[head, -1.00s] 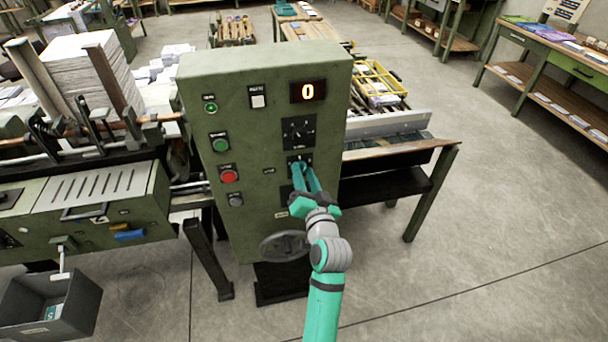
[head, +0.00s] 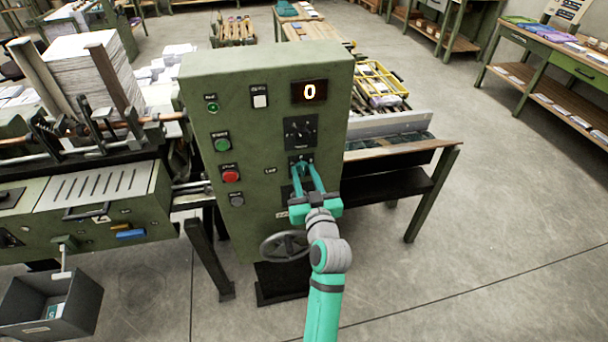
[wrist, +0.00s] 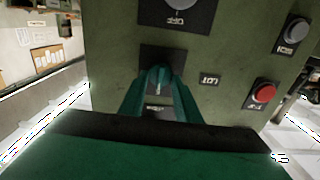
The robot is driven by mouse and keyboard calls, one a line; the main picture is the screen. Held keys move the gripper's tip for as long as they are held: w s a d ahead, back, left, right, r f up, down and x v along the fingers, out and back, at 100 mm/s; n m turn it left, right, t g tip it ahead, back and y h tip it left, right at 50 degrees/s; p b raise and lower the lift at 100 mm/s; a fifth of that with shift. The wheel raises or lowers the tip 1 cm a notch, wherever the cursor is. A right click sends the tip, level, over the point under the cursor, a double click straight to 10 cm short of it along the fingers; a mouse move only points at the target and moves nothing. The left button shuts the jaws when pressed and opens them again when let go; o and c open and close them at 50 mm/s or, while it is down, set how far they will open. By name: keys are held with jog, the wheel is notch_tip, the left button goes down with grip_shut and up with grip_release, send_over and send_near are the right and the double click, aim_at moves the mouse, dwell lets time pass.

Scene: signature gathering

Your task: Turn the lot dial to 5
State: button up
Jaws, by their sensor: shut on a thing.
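The green control cabinet (head: 255,130) stands in the middle of the head view. The lot dial sits on a small black plate (head: 292,160) on its front, beside a small "LOT" label (head: 270,171); the plate also shows in the wrist view (wrist: 178,54). My gripper (head: 302,170) reaches it from below and in front. Its teal fingers are shut on the dial, meeting at the plate in the wrist view (wrist: 158,78). The fingers hide most of the dial, so I cannot read its setting.
The lit display (head: 309,92) reads 0. A larger black dial plate (head: 300,133) lies just above the lot dial. The red button (head: 231,174) and green button (head: 221,143) are to the left. A handwheel (head: 284,246) sits below, close to my wrist.

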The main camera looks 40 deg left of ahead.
dwell(0.4)
jog(key=o, duration=1)
jog(key=shift+w+a, duration=0.1)
jog(key=shift+s+d, duration=0.25)
jog(key=shift+d, duration=0.1)
jog(key=v, duration=1)
jog(key=shift+w+d, duration=0.2)
jog(key=shift+d, duration=0.1)
